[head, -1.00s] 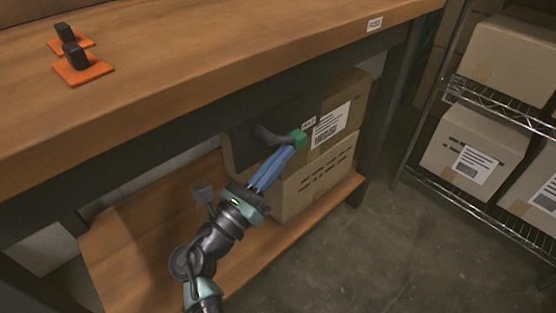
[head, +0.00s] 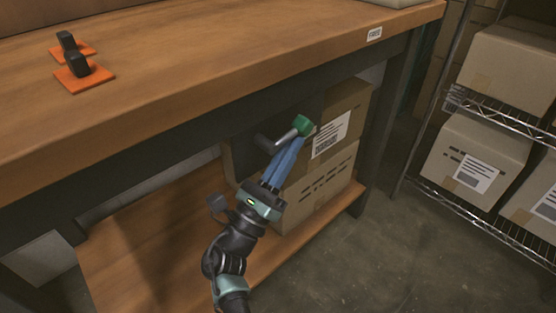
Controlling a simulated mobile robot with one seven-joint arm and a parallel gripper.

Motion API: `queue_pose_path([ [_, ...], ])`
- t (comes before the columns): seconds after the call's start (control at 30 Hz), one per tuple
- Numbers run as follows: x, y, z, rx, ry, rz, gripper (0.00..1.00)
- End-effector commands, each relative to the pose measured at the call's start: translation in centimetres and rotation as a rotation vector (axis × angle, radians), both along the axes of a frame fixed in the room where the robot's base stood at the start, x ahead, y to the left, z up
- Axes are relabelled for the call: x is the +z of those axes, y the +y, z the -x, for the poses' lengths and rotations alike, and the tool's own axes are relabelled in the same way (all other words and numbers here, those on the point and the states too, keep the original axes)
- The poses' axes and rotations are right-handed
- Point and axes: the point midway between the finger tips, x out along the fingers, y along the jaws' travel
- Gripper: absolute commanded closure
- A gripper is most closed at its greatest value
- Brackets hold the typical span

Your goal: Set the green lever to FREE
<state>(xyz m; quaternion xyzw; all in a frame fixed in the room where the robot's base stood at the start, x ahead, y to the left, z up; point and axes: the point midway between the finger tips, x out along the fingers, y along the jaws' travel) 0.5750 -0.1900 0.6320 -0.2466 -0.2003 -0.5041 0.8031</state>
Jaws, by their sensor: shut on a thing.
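The green lever is a grey rod with a green end (head: 303,125), fixed to a dark mount under the bench edge. The rod points right and slightly up. A white label reading FREE (head: 374,34) is on the bench's front edge, up and right of the green end. My gripper (head: 298,144) has blue fingers shut on the lever close to its green end, coming from below. The fingers hide part of the rod, and their exact contact is hard to see.
Cardboard boxes (head: 325,178) stand on the lower shelf (head: 150,235) behind my gripper. Orange plates with black blocks (head: 83,75) sit on the bench top (head: 210,60). A wire rack with boxes (head: 475,155) stands at right. The floor between is clear.

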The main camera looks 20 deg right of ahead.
Motion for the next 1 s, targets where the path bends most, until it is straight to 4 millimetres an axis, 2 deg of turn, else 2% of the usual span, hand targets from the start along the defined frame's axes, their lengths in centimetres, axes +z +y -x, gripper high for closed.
queue_pose_path([
  [0.03,0.4,-0.9,0.1,-0.01,0.002,-0.01,1.0],
  [0.2,0.9,-1.4,0.0,-0.014,0.001,-0.014,1.0],
  [1.0,1.6,-1.6,-0.1,-0.013,-0.003,-0.014,1.0],
])
